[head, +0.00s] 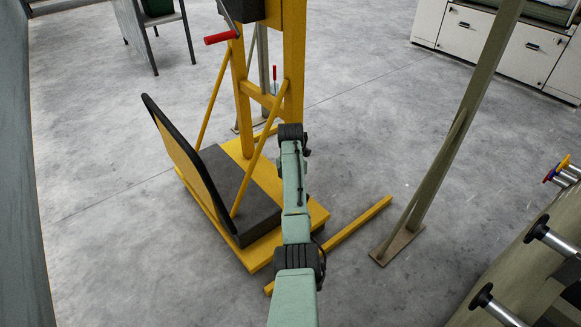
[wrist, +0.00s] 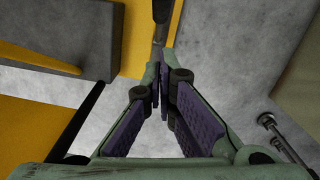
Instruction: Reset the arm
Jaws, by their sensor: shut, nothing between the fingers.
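My arm (head: 296,220), pale green with black joints, reaches from the bottom middle of the head view up in front of the yellow frame. My gripper (wrist: 161,84) fills the middle of the wrist view. Its two fingers with purple ribbed pads come together at the tips, shut with nothing between them. In the head view I cannot make out the fingers beyond the black joint at the arm's far end.
A yellow lifting stand (head: 293,70) with a dark grey base block (head: 245,200) and red-handled crank (head: 221,37) stands close behind and left of my arm. A slanted grey-green post (head: 450,135) stands right. Rods with black collars (head: 538,228) project lower right. Grey floor (head: 110,245) is clear at left.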

